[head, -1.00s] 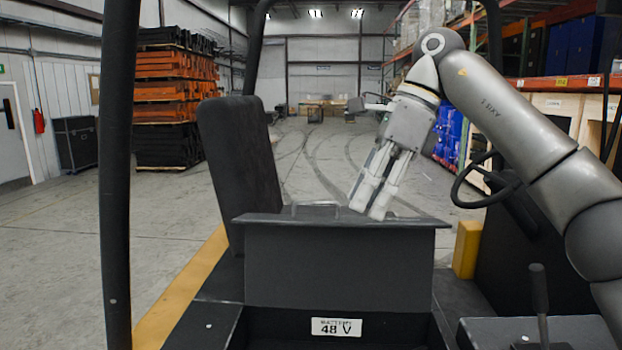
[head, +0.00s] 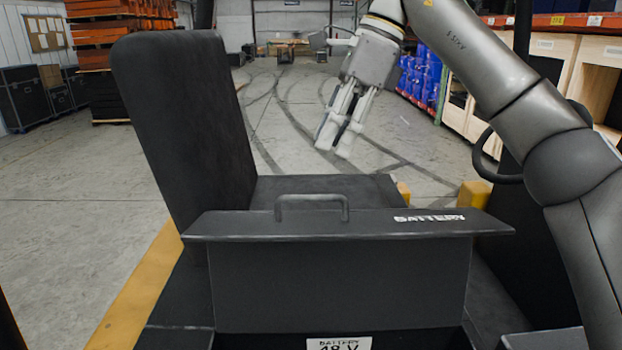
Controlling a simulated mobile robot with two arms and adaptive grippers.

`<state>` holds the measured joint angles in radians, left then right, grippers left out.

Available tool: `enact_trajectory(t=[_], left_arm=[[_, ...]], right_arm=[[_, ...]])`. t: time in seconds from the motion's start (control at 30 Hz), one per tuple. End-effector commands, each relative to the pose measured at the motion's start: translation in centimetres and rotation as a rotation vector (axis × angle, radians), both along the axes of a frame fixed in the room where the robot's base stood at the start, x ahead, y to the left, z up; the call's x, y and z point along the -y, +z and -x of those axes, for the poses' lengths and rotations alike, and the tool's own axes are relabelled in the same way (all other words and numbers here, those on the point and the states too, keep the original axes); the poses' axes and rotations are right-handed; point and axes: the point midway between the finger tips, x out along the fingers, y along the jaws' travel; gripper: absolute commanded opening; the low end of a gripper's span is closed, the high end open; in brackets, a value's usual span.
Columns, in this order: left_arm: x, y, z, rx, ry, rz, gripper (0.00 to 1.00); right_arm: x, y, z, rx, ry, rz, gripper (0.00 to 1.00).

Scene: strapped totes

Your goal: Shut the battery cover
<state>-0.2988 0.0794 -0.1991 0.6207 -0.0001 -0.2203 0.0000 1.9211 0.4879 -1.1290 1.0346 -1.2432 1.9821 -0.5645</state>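The battery cover (head: 340,224) is a dark panel with a bar handle (head: 312,201) along its top and white BATTERY lettering at its right. It stands raised above the dark battery compartment, whose 48 V label (head: 339,344) shows at the bottom edge. My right gripper (head: 336,142) is pale grey, with its fingers pointing down and slightly left. It appears above and beyond the handle, apart from it, and holds nothing that I can see. Its fingers look close together, but the gap is unclear. My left gripper is not in view.
A tall black seat back (head: 190,130) stands left of the cover, and a dark seat cushion (head: 325,188) lies behind it. A yellow block (head: 474,194) is at the right. Open concrete floor lies beyond, with shelving at the right.

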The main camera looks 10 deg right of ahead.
Motion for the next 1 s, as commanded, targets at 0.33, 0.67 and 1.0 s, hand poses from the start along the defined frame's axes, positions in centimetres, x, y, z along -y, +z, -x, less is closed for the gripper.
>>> enact_trajectory(t=[0.33,0.67,1.0], left_arm=[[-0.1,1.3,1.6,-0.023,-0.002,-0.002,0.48],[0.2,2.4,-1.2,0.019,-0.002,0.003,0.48],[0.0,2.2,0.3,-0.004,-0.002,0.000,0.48]], right_arm=[[-2.3,-5.4,0.0,-0.003,-0.001,0.001,0.32],[-3.5,-8.3,0.0,0.000,-0.002,-0.002,0.32],[-3.5,-8.4,-0.1,0.000,-0.001,-0.002,0.22]])
